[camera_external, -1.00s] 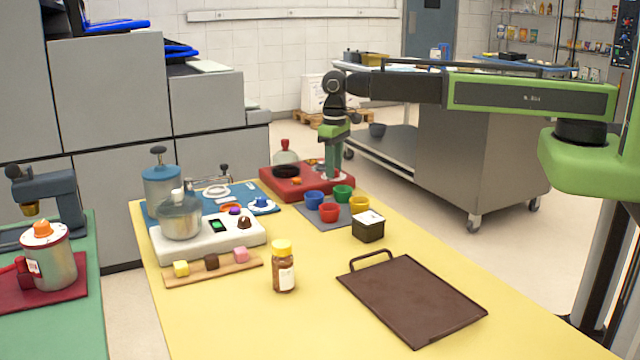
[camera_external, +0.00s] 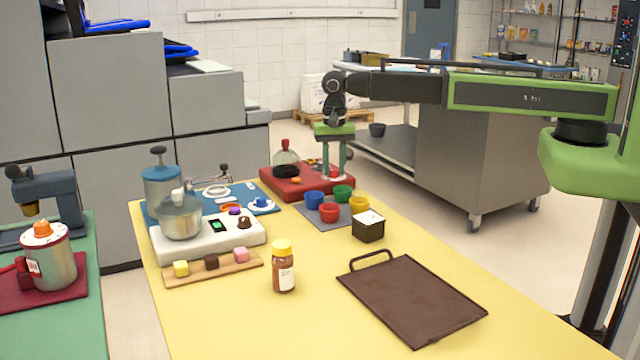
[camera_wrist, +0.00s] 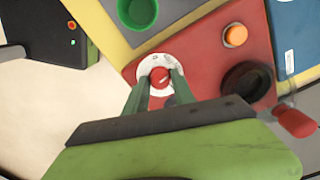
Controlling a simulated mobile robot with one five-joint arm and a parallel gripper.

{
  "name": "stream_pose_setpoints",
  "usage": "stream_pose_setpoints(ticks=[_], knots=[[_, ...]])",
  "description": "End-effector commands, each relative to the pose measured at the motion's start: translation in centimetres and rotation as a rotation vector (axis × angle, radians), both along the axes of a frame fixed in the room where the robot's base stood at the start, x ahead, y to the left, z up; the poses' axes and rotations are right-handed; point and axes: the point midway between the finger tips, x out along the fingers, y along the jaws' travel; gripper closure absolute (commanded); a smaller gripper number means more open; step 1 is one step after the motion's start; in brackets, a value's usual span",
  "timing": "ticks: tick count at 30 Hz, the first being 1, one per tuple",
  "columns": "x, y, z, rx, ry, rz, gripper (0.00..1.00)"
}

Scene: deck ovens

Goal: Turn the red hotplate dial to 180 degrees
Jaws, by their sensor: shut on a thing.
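The red hotplate (camera_external: 292,191) stands at the far end of the yellow table and also fills the middle of the wrist view (camera_wrist: 196,60). Its red dial (camera_wrist: 160,77) sits on a white round scale (camera_wrist: 146,66) near one corner. A pale pointer mark shows on the dial; the scale figures are too small to read. My gripper (camera_wrist: 159,80) points down with its two green fingers on either side of the dial, shut on it. In the external view my gripper (camera_external: 333,172) stands over the hotplate's right end, with the dial between the fingertips.
The hotplate also carries a dark round plate (camera_wrist: 247,82), an orange button (camera_wrist: 235,35) and a glass vessel with a red top (camera_external: 286,160). Green (camera_external: 343,193), blue, red and yellow cups stand close by on a grey mat. A brown tray (camera_external: 412,300) lies nearer.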

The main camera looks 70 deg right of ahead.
Motion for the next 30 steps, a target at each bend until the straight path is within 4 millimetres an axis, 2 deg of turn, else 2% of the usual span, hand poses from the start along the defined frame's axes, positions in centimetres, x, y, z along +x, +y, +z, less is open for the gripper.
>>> stream_pose_setpoints(ticks=[10, 26, 27, 30], knots=[[-0.08, -0.02, -0.03, 0.0, 0.002, -0.13, 1.0], [-0.09, -0.01, -0.03, 0.0, 0.003, -0.15, 1.0], [-0.1, -0.02, -0.03, 0.0, 0.003, -0.15, 0.66], [-0.08, -0.02, -0.03, 0.0, 0.002, -0.15, 0.52]])
